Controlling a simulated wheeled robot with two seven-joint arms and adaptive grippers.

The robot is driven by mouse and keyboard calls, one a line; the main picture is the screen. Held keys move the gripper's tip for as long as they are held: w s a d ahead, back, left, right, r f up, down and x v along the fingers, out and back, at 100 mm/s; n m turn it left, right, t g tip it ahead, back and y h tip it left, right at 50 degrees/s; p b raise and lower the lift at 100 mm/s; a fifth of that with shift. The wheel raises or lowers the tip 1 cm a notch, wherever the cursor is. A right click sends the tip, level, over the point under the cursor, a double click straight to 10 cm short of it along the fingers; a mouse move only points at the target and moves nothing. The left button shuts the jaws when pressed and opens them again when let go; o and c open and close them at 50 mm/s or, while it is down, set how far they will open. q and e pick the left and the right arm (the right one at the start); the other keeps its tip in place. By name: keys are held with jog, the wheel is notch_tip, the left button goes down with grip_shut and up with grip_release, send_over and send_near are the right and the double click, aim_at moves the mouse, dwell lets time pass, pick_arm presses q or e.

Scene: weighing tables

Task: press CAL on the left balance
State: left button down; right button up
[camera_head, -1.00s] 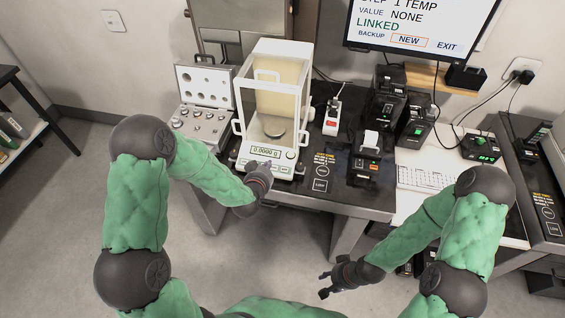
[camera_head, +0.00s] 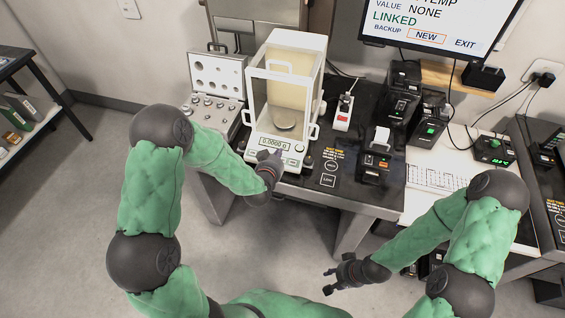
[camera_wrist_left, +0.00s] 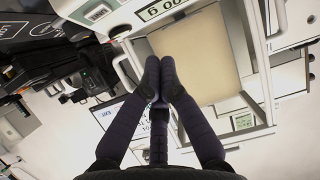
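The left balance (camera_head: 268,134) is a white unit with a glass draft shield and a round pan. Its front display (camera_head: 275,143) reads about 0.0000 g, with small buttons on the front panel; the CAL label is too small to read. My left gripper (camera_head: 268,156) is at the panel's front left edge and covers part of it; I cannot tell whether it touches. In the left wrist view its fingertips (camera_wrist_left: 160,64) are together with nothing between them, and the display (camera_wrist_left: 160,9) shows beyond. My right gripper (camera_head: 328,281) is open and empty, in front of the table.
An open weight case (camera_head: 217,85) stands left of the balance. A white device with a red switch (camera_head: 343,113), a small printer (camera_head: 377,150) and black units stand to the right. A monitor (camera_head: 430,25) hangs above. The black table's front edge is close to my left arm.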

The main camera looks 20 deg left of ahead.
pick_arm(q)
jog(key=shift+w+f+b, duration=0.3)
jog(key=shift+f+b, duration=0.3)
jog(key=shift+f, duration=0.25)
jog(key=shift+w+f+b, duration=0.35)
jog(key=shift+f+b, duration=0.25)
jog(key=shift+f, duration=0.2)
jog(key=shift+w+f+b, duration=0.3)
jog(key=shift+f+b, duration=0.3)
jog(key=shift+f, duration=0.25)
jog(key=shift+f, duration=0.1)
jog(key=shift+w+f+b, duration=0.15)
jog(key=shift+f+b, duration=0.15)
jog(key=shift+b, duration=0.2)
jog(key=shift+w+f+b, duration=0.1)
jog(key=shift+f+b, duration=0.2)
jog(key=shift+b, duration=0.05)
jog(key=shift+r, duration=0.1)
jog(key=shift+s+r+p, duration=0.25)
jog(key=shift+r+p, duration=0.15)
jog(key=shift+r, duration=0.2)
dwell(0.3)
